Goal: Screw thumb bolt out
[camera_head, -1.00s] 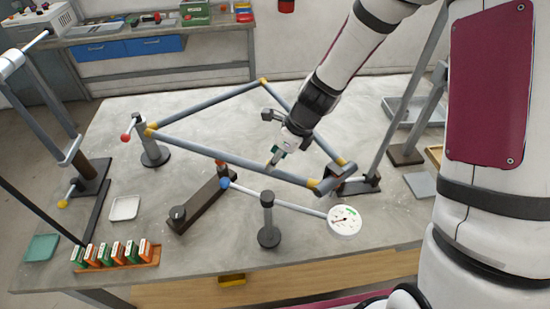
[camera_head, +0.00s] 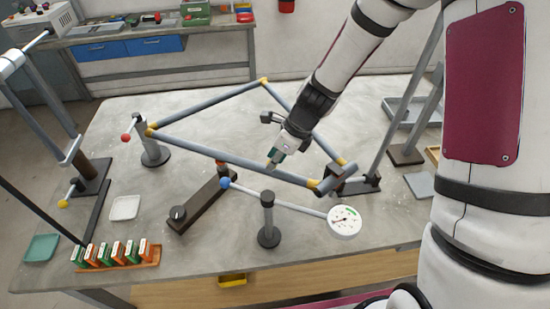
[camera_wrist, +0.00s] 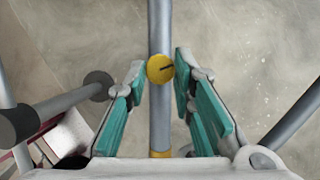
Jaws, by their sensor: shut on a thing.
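The bolt is hidden behind the fingers there.
A dial gauge (camera_head: 344,221) on a stand (camera_head: 268,222) is in front of the frame. A dark bar clamp (camera_head: 202,203) lies under the frame tube. A post with a red ball (camera_head: 126,138) supports the left corner. Orange and green blocks (camera_head: 118,250) stand at front left.

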